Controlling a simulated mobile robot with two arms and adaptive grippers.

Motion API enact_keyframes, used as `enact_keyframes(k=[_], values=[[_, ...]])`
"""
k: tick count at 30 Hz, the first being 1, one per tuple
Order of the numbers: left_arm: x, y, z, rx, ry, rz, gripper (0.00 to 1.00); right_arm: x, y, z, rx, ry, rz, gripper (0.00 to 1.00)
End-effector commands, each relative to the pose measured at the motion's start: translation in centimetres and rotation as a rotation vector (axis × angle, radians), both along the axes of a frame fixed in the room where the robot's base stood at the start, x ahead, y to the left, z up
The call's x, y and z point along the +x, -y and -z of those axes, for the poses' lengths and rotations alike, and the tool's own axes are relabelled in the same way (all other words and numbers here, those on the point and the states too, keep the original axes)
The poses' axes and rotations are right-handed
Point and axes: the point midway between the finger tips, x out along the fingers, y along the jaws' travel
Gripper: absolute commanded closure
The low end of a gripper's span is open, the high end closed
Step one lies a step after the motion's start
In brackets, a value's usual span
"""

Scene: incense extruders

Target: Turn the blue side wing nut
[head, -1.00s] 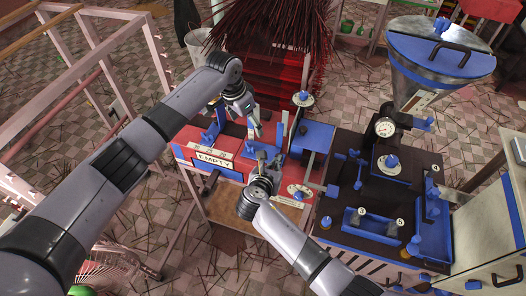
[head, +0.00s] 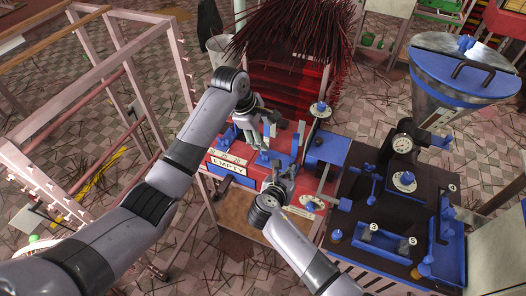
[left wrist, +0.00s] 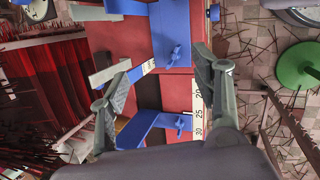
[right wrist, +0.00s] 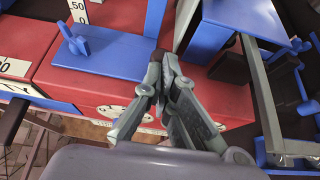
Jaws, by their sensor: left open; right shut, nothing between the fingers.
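My left gripper (head: 266,126) is open over the red and blue extruder (head: 240,178). In the left wrist view a blue wing nut (left wrist: 178,55) on a blue plate appears between its spread fingertips (left wrist: 161,60), apart from both. A second blue wing nut (left wrist: 182,122) sits on a blue bracket lower in that view. I cannot tell for certain which is the side one. My right gripper (head: 284,172) is shut and empty, low in front of the extruder. In the right wrist view its fingertips (right wrist: 163,58) are beside a blue plate carrying a blue wing nut (right wrist: 75,42).
A dark brown machine (head: 375,185) with a pressure gauge (head: 402,144) and a metal hopper (head: 455,85) stands close on the right. A pink frame rack (head: 100,70) stands at the left. Incense sticks (head: 285,28) are piled behind the extruder. Sticks litter the floor.

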Motion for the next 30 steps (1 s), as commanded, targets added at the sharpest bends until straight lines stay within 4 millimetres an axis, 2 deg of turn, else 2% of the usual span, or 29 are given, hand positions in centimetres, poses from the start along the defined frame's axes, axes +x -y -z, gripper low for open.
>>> enact_keyframes(k=[6,12,20,30], values=[[-0.5,-1.7,0.2,-0.125,-0.141,-0.489,0.42,0.0,0.1,0.1,0.000,-0.001,0.001,1.00],[-0.8,-3.0,0.5,-0.196,-0.227,-0.788,0.42,0.0,0.1,0.1,-0.001,-0.001,0.000,1.00],[-0.7,-3.2,1.6,-0.221,-0.261,-0.897,0.42,0.0,0.1,0.1,-0.001,-0.001,0.000,1.00],[0.9,-1.3,7.8,-0.218,-0.261,-0.894,0.42,0.0,0.1,0.1,-0.001,-0.001,0.000,1.00]])
